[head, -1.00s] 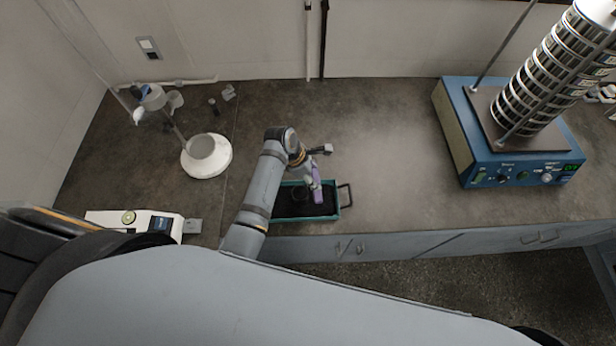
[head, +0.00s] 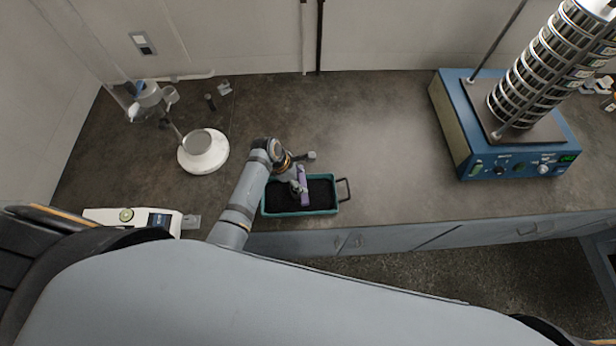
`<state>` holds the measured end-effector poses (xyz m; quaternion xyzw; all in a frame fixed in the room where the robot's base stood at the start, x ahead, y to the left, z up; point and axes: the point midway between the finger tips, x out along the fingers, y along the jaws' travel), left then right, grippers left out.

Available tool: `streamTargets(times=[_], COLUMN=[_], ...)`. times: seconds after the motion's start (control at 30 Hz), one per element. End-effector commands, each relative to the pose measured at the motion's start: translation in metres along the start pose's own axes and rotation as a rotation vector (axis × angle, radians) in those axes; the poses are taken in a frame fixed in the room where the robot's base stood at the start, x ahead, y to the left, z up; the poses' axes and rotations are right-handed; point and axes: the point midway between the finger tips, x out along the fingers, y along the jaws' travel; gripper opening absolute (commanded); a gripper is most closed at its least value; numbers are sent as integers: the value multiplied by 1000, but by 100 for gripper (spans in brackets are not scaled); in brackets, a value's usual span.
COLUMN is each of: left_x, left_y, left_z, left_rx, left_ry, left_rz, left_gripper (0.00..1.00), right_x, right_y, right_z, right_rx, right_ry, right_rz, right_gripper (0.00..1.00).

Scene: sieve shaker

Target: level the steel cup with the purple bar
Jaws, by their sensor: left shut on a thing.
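The purple bar (head: 304,193) is held in my left gripper (head: 297,184), which is shut on it. The bar stands out over the dark fill of the teal tray (head: 326,211); I cannot tell whether it touches anything below. No steel cup shows clearly in the tray; my gripper and the bar cover part of the dark fill. A round grey cup-like vessel (head: 197,142) sits in a white round dish at the left; I cannot tell whether it is the steel cup. My right gripper is out of view.
A white balance (head: 105,217) stands at the front left. A clear funnel stand (head: 150,98) is behind the white dish. The blue sieve shaker (head: 470,145) with its sieve stack is at the right. The counter between tray and shaker is clear.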

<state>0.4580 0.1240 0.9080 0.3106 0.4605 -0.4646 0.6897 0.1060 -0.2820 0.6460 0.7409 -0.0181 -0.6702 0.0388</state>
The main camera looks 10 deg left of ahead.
Motion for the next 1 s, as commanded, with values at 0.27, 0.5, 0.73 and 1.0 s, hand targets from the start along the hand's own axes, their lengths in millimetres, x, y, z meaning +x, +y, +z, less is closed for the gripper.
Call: streamTargets(times=[0.27,0.5,0.73,1.0], left_x=[-11,-21,-38,-63], left_y=[0,0,1,0], left_z=[-28,-52,-55,-44], left_rx=[0,1,2,2], left_ry=[1,2,-2,-2], left_rz=[0,0,2,1], left_gripper=[23,23,23,23], right_x=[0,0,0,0], right_y=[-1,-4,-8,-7], right_z=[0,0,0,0], right_rx=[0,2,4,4], right_ry=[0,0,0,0], right_rz=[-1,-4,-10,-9], right_gripper=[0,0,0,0])
